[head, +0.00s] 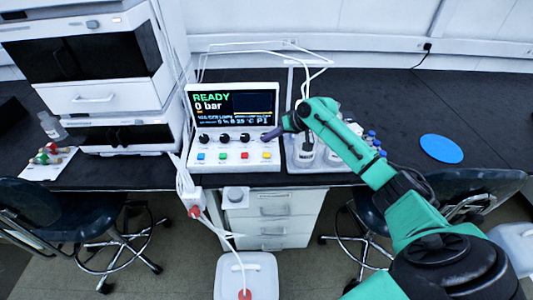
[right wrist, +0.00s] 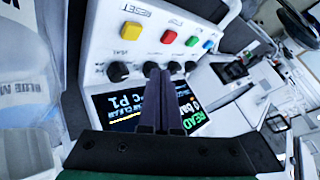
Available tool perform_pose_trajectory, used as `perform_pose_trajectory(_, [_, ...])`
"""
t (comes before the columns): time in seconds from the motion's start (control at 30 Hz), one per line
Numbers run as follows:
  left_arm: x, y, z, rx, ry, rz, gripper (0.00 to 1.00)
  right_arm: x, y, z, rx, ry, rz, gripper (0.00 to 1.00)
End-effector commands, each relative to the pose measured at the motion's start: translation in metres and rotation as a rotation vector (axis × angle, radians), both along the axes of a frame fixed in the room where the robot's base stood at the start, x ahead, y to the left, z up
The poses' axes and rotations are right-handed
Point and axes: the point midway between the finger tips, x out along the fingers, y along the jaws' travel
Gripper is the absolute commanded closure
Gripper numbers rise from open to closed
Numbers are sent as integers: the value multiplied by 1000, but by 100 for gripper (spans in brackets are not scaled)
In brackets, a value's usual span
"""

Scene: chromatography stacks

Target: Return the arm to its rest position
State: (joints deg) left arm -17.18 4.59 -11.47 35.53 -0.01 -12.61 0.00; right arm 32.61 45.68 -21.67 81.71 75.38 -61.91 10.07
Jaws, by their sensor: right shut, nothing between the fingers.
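My right arm, green and black, reaches in from the lower right of the head view. My right gripper (head: 272,134) is shut and empty, in front of the right side of the control box (head: 237,158), near its row of black knobs. The box screen reads READY and 0 bar. In the right wrist view the shut fingers (right wrist: 158,100) overlap the knob row and part of the screen (right wrist: 120,110); whether they touch the box I cannot tell. My left gripper is not in view.
Bottles in a clear tray (head: 305,165) stand right of the box, close under my arm. A stacked instrument (head: 95,70) stands at left. A blue disc (head: 441,149) lies on the dark bench at right. Chairs and a white canister (head: 247,275) stand in front.

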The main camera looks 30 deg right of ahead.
Motion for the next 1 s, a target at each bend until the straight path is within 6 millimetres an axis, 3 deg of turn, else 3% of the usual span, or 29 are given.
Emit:
perform_pose_trajectory(0.43, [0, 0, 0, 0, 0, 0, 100, -1, 1, -1, -2, 1, 4, 100])
perform_pose_trajectory(0.57, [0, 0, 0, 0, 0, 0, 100, -17, 25, -26, -44, 29, 68, 100])
perform_pose_trajectory(0.67, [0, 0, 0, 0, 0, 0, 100, -53, 65, -64, -125, 64, 180, 100])
perform_pose_trajectory(0.8, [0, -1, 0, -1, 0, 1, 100, -126, 116, -105, -265, 90, 319, 100])
perform_pose_trajectory(0.9, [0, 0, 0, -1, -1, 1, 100, -167, 126, -112, -345, 101, 338, 100])
perform_pose_trajectory(1.0, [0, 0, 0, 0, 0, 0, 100, -198, 123, -112, -405, 116, 324, 100])
